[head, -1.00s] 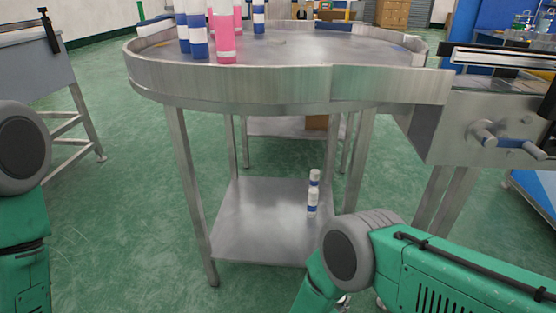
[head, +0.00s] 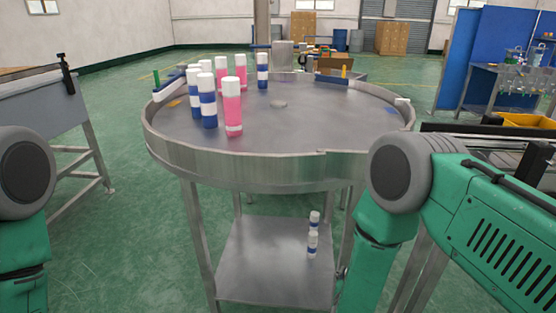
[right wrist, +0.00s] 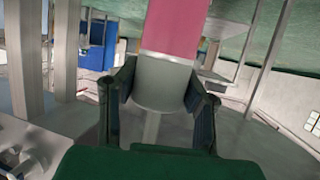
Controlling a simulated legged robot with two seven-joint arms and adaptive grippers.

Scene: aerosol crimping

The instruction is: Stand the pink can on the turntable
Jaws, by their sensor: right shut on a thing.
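The round metal turntable (head: 290,135) is in the middle of the head view, with a raised metal rim. My right gripper (right wrist: 160,92) is shut on the light grey end of a pink can (right wrist: 175,30) in the right wrist view. The can's pink part points to the top of that view, and its far end is cut off. My left gripper is out of view.
Several cans stand at the turntable's left, including a front pink can (head: 232,110) and a blue-and-white can (head: 208,105). The turntable's middle and right are mostly clear.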

